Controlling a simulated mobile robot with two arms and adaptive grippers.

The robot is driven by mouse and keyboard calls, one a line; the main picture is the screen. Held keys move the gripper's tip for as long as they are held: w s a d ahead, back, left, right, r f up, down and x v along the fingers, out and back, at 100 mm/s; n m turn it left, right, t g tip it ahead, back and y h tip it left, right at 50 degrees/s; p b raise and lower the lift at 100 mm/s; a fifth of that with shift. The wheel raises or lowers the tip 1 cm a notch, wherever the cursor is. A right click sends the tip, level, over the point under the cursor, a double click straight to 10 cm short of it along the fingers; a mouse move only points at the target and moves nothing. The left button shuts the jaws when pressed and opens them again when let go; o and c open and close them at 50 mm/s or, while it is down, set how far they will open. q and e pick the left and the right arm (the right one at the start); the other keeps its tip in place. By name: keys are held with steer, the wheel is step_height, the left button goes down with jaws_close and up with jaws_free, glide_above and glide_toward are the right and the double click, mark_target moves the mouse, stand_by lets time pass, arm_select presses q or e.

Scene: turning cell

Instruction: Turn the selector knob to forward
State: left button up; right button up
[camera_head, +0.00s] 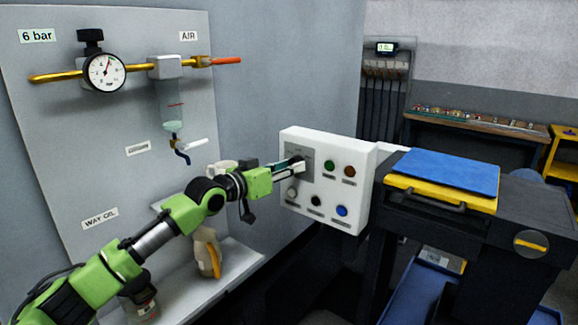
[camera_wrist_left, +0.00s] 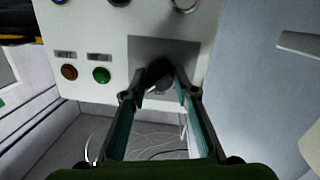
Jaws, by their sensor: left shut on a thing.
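The selector knob (camera_wrist_left: 160,75) is a dark round knob on a grey plate of the white control box (camera_head: 327,217). In the head view the knob (camera_head: 297,161) is mostly hidden by my left gripper (camera_head: 299,167). My left gripper reaches the box from the left. In the left wrist view my left gripper (camera_wrist_left: 161,88) has its two fingers on either side of the knob, shut on it. The pointing direction of the knob and the plate's marks are too dark and small to read. My right gripper is not in view.
The control box also carries a green button (camera_head: 329,166), an orange button (camera_head: 349,171) and a blue button (camera_head: 341,211). A dark machine with a blue-topped yellow cover (camera_head: 446,174) stands right. A wall panel with a pressure gauge (camera_head: 104,72) is at left.

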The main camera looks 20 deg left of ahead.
arm_select(q)
steer(key=shift+f+m, duration=0.15)
steer(key=shift+m, duration=0.25)
steer(key=o, duration=1.1)
steer(key=shift+s, duration=0.1)
steer(key=shift+v, duration=5.9)
